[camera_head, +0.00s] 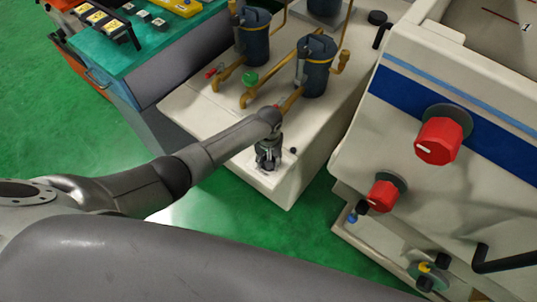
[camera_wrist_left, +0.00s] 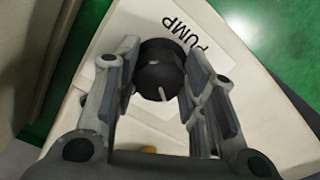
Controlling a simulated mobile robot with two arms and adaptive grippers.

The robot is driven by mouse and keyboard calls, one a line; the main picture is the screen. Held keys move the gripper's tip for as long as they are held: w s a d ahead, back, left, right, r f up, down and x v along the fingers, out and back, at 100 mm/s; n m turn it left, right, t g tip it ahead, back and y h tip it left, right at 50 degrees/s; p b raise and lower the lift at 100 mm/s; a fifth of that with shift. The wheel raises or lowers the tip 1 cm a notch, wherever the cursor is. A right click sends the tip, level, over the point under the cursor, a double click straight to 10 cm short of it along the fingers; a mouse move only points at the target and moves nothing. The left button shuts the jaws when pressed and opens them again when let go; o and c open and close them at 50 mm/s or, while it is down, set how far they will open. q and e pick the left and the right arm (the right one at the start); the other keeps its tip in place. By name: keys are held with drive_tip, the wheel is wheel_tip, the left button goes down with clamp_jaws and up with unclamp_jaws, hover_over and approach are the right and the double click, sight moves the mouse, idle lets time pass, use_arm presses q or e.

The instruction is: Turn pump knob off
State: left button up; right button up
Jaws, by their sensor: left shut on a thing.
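The pump knob (camera_wrist_left: 160,78) is a black round knob with a white pointer line, beside a white label reading "PUMP" in the left wrist view. My left gripper (camera_wrist_left: 163,92) has its two grey fingers on either side of the knob and is shut on it. In the head view my left gripper (camera_head: 268,158) points down onto the front corner of the white pump unit (camera_head: 292,185). The knob is hidden under the gripper there. My right gripper is not in view.
Two dark cylinders, one a filter canister (camera_head: 314,75), stand with brass pipes behind the gripper. A white machine with a large red knob (camera_head: 439,140) and a smaller red knob (camera_head: 383,195) is at right. A teal workbench (camera_head: 140,50) is at upper left. Green floor lies between.

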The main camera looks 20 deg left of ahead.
use_arm(q)
drive_tip(key=n+p, duration=0.2)
drive_tip(key=n, duration=0.1)
drive_tip(key=shift+d+r+n, duration=0.1)
drive_tip(key=shift+n, duration=0.2)
drive_tip(key=shift+n+p, duration=0.7)
drive_tip(key=shift+n, duration=1.1)
drive_tip(key=shift+w, duration=0.1)
drive_tip(key=o, duration=1)
